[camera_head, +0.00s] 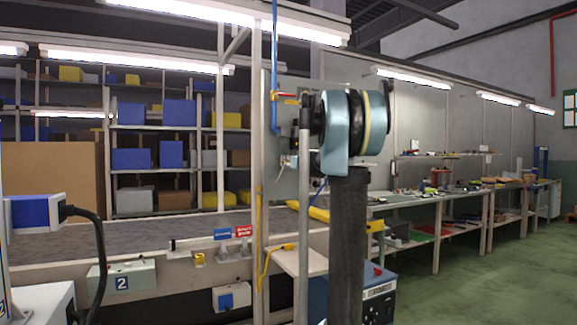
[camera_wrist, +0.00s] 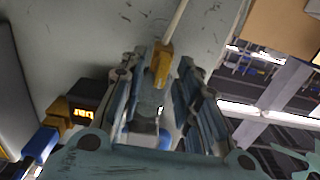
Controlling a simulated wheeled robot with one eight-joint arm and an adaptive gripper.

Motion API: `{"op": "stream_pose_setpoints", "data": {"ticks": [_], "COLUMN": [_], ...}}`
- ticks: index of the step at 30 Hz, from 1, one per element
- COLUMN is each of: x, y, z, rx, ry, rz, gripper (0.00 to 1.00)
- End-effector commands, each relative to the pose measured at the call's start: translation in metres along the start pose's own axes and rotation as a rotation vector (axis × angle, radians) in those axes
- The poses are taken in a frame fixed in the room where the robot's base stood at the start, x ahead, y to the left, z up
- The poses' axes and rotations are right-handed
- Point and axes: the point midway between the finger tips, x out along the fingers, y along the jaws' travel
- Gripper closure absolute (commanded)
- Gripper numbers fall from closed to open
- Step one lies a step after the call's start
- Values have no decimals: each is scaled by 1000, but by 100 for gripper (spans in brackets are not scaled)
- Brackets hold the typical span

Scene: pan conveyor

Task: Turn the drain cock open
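In the wrist view, a yellow fitting with a pale rod or tube (camera_wrist: 161,64) running up from it is against a grey panel (camera_wrist: 90,38). It lies between the fingertips of my gripper (camera_wrist: 163,70). The fingers stand apart on both sides, and I see no clear contact. I cannot tell surely whether this fitting is the drain cock. There my arm hides the gripper and part of the panel (camera_head: 290,185).
A small unit with a lit orange display (camera_wrist: 83,113) and a blue part with yellow fittings (camera_wrist: 40,146) lie left of my gripper in the wrist view. In the head view, a conveyor (camera_head: 130,236) runs left and a workbench (camera_head: 425,192) right. The green floor (camera_head: 480,280) at right is clear.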

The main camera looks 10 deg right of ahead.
Motion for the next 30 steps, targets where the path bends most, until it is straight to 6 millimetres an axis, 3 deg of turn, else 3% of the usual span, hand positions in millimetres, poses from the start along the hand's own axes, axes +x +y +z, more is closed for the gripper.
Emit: {"op": "stream_pose_setpoints", "data": {"ticks": [2,6,20,30], "x": [0,0,0,1], "y": [0,0,1,3], "z": [0,0,0,0], "rx": [0,0,39,262], "ry": [0,0,0,0], "rz": [0,0,0,0], "gripper": [70,99,100,100]}}
